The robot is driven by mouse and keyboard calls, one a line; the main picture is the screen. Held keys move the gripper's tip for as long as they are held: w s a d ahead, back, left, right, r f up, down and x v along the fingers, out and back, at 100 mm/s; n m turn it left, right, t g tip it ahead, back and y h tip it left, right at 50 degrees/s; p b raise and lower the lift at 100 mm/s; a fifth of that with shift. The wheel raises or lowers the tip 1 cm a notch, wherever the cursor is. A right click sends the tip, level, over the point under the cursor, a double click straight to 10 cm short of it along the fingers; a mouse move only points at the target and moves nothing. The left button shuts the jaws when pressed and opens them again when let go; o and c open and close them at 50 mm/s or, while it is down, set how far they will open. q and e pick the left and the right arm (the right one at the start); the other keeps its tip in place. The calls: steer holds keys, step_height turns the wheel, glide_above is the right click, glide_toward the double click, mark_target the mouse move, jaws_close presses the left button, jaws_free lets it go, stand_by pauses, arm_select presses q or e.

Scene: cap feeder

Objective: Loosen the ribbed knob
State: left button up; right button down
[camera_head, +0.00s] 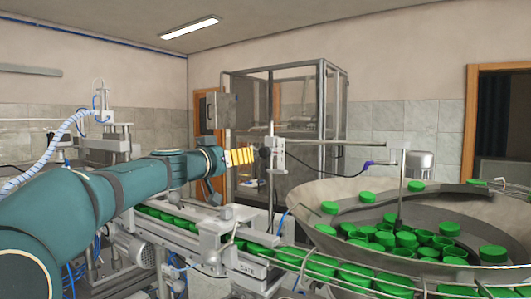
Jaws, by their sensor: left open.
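My left arm reaches in from the left, and my left gripper (243,156), with yellow ribbed fingers, is at its end. It is open and appears empty. Just right of the fingers stands a thin grey upright post (271,185) with a clamp block (274,144) on it. The ribbed knob cannot be made out clearly; it may be on this block, which is too small to show ribs. I cannot tell whether the fingers touch the block. My right gripper is not in view.
A large metal bowl (330,236) with green caps (384,239) fills the right. A conveyor (180,229) with green caps runs below my left arm. A framed glass cabinet (334,125) stands behind the post. A thin rod (402,175) rises over the bowl.

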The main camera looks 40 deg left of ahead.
mark_target(263, 153)
arm_select(q)
steer(key=w+p, duration=0.1)
steer(key=w, duration=0.2)
steer(key=w+p, duration=0.1)
steer(key=w, duration=0.3)
steer(key=w+a+p, duration=0.1)
steer(key=w, duration=0.2)
steer(key=shift+w, duration=0.3)
steer(key=shift+w+a+p, duration=0.15)
steer(key=shift+w+p, duration=0.2)
steer(key=shift+w, duration=0.35)
steer(key=shift+o, duration=0.2)
jaws_close()
